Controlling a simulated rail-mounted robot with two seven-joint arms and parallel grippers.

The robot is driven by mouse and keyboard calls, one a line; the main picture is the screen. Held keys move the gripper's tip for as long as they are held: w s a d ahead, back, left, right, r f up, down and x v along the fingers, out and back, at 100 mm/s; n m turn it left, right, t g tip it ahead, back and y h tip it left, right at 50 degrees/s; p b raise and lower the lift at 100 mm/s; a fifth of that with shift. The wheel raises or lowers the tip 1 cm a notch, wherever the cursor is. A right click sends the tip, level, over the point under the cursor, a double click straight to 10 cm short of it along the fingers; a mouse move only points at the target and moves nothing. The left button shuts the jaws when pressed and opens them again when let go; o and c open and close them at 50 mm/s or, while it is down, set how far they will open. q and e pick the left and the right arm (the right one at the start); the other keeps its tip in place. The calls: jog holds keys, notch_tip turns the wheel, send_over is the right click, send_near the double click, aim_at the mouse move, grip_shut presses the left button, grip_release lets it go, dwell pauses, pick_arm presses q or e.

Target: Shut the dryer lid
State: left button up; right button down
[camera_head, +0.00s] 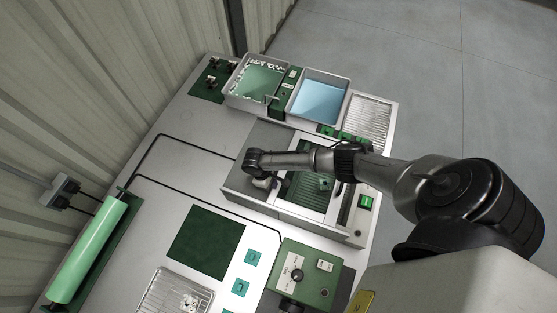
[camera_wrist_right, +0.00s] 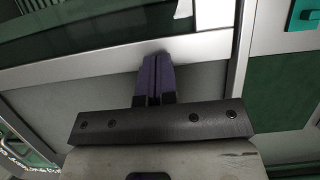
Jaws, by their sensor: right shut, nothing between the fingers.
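The dryer (camera_head: 330,229) is a pale grey box in the middle of the bench in the head view. Its lid (camera_head: 313,213) has a light metal frame around a dark green see-through pane; my right arm crosses over it and hides part. In the right wrist view the lid's frame (camera_wrist_right: 205,46) runs across the picture above a plain grey surface. My right gripper (camera_wrist_right: 156,60) is shut and empty, with its dark purple fingertips at the frame's edge. I cannot tell whether they touch it. In the head view that gripper (camera_head: 272,186) is small and partly hidden by the wrist. My left gripper is not in view.
A tray with green content (camera_head: 257,82), a blue tray (camera_head: 319,98) and a wire rack (camera_head: 370,121) stand behind the dryer. A green control box (camera_head: 305,271) stands in front. A green roller (camera_head: 88,250) lies at left. Open floor (camera_head: 430,70) lies beyond.

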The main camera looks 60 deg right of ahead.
jog(key=d+v, duration=0.1)
jog(key=v, duration=0.8)
jog(key=w+a+m+t+y+b, duration=0.15)
jog(key=w+a+b, duration=0.25)
jog(key=w+b, duration=0.7)
jog(key=shift+n+g+h, duration=0.65)
jog(key=shift+g+h, duration=0.1)
jog(key=shift+g, duration=0.1)
jog(key=s+d+f, duration=0.1)
jog(key=f, duration=0.1)
jog(key=s+d+f+p, duration=0.1)
jog(key=d+f, duration=0.1)
jog(key=f, duration=0.1)
jog(key=s+d+f+p, duration=0.1)
jog(key=f, duration=0.2)
jog(key=shift+s+d+f, duration=0.2)
jog(key=shift+s, duration=0.15)
jog(key=s+p, duration=0.1)
jog(key=s, duration=0.2)
jog(key=shift+d+f+p, duration=0.1)
jog(key=shift+d+p, duration=0.25)
jog(key=shift+s+d, duration=0.1)
jog(key=shift+s, duration=0.45)
jog(key=shift+f, duration=0.1)
